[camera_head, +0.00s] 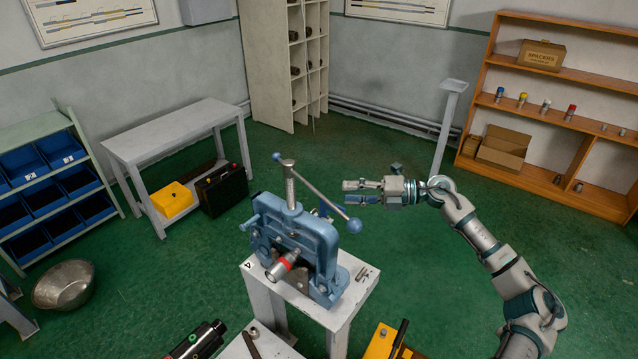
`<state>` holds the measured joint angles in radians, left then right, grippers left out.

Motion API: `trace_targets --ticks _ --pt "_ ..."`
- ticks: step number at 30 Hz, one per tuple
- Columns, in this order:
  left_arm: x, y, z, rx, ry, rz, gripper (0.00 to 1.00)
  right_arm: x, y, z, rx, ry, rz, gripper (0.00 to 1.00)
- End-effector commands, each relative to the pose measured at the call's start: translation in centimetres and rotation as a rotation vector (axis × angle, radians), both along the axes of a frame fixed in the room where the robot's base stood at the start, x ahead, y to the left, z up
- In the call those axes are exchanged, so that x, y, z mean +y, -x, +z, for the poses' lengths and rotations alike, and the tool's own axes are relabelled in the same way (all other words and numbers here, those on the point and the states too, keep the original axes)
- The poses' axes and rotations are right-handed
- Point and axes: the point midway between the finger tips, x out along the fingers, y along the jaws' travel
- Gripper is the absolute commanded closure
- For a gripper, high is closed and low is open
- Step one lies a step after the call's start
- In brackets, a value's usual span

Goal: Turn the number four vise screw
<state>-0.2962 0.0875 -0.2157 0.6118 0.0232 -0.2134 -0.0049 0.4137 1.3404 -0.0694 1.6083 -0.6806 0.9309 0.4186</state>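A blue pipe vise (300,238) stands on a pale stand (345,308) in the middle of the view. The vise's upright screw (290,188) carries a slanted handle bar (318,192) with a ball at each end; the lower blue ball is at the right. A pipe with a red band (283,265) sits in the vise. My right gripper (347,193) is right of the screw, close to the bar, pointing left, its two fingers apart and empty. Contact with the bar cannot be told. My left gripper is out of view.
Small metal parts (366,273) lie on the stand. A metal bowl (63,286) is at left. A grey bench (175,130) stands behind.

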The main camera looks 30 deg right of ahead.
Motion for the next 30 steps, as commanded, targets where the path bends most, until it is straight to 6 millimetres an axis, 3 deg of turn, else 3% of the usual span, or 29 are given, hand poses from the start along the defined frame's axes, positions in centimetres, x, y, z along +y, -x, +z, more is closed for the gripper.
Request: trace_targets --ticks 1,3,12,25,26,30 --pt "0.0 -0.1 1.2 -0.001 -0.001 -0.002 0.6 1.0 -0.6 0.8 -0.008 -0.003 0.007 0.61" --pt "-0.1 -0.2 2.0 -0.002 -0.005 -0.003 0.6 2.2 -1.8 0.3 -0.005 -0.005 0.005 0.61" --pt "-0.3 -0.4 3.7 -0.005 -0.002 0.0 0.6 5.8 -5.3 -1.0 -0.002 -0.006 0.003 0.61" --pt "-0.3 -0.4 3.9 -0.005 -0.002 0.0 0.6 7.0 -6.1 -1.3 -0.001 -0.002 0.001 0.61" --pt "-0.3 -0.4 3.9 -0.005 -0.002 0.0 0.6 7.0 -6.1 -1.3 -0.001 -0.002 0.001 0.64" --pt "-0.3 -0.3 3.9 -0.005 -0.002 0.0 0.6 7.0 -6.1 -1.3 -0.001 -0.002 0.001 0.99"
